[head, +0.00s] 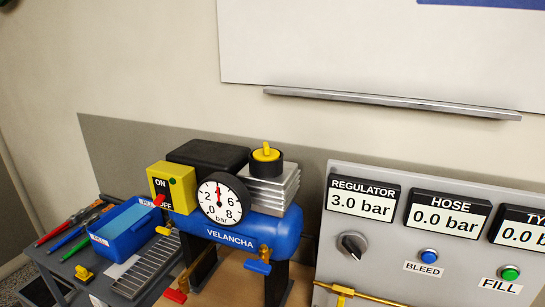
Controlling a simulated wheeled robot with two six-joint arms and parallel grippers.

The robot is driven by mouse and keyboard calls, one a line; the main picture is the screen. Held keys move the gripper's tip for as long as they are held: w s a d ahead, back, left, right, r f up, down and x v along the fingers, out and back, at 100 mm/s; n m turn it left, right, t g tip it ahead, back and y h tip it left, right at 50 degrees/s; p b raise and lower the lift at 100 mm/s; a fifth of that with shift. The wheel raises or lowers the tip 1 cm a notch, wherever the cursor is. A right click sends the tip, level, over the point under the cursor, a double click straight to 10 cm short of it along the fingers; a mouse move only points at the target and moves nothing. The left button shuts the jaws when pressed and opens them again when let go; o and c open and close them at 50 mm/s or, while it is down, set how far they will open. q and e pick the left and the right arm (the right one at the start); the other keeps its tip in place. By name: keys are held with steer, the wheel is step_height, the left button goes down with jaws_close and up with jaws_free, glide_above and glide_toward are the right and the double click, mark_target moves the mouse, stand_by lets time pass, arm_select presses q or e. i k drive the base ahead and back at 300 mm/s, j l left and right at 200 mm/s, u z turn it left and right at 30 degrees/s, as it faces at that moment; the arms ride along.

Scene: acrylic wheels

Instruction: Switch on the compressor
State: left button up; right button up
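The compressor has a blue tank (228,233) marked VELANCHA and a finned grey cylinder head (274,188). A yellow switch box (181,183) with ON and OFF labels sits at its left. A small red lever (159,200) is on the box's front, close to the OFF label and partly covering it. A round white gauge (222,205) marked in bar faces me, its red needle pointing about straight up. Neither of my grippers is in view.
A grey panel at right carries a REGULATOR display (361,201) reading 3.0 bar and a HOSE display (447,217) reading 0.0 bar, plus a black knob (352,245), BLEED and FILL buttons. A blue bin (130,229) and hand tools lie left. Valve handles project below the tank.

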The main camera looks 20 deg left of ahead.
mark_target(160, 199)
steer(key=u, duration=1.4)
